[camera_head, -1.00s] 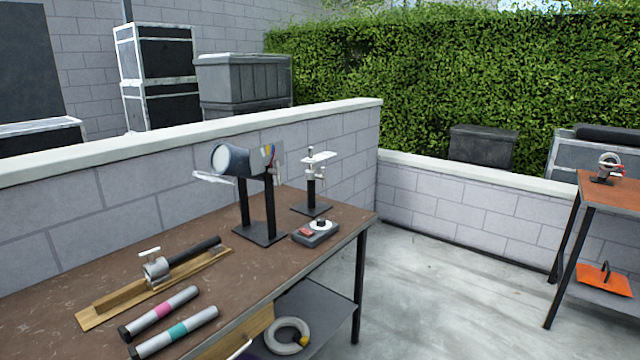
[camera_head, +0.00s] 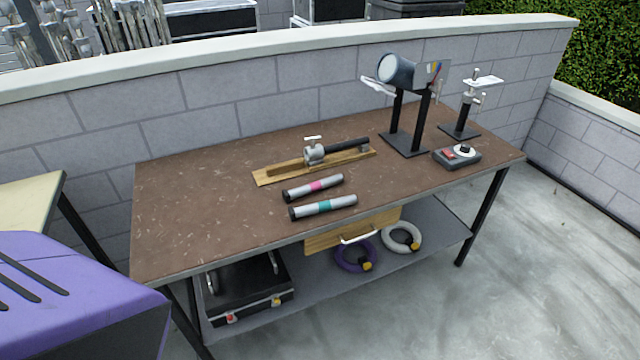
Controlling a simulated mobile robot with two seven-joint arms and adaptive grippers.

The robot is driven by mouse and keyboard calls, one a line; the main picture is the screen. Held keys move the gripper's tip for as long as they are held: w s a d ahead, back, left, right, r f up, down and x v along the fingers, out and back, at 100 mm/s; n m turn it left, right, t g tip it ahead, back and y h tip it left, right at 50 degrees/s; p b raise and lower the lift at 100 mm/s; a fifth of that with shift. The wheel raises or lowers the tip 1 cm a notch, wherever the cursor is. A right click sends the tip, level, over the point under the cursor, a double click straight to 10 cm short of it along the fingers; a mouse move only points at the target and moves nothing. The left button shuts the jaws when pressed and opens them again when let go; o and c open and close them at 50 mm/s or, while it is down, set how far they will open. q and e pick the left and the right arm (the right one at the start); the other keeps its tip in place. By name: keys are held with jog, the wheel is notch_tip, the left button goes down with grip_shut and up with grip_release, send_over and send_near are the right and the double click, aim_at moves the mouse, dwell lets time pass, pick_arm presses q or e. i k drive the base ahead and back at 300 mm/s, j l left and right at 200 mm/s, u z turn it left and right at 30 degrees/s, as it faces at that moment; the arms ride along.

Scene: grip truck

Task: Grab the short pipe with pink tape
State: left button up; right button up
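The short pipe with pink tape (camera_head: 313,188) lies on the brown table (camera_head: 200,215), near its front middle. It is a grey tube with dark ends and a pink band around its middle. A similar pipe with teal tape (camera_head: 323,207) lies just in front of it, roughly parallel. Neither of my grippers shows in the head view, and nothing is touching the pipes.
Behind the pipes lies a wooden board with a clamp and black rod (camera_head: 315,162). A lamp on a stand (camera_head: 397,70), a control box (camera_head: 457,156) and a clamp stand (camera_head: 462,118) stand at the right. The table's left part is clear. A purple object (camera_head: 75,295) fills the lower left.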

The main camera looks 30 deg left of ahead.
aim_at(289, 195)
jog(key=u, duration=1)
jog(key=i+l+u, duration=0.2)
jog(key=i+l, duration=0.5)
jog(key=i, duration=0.1)
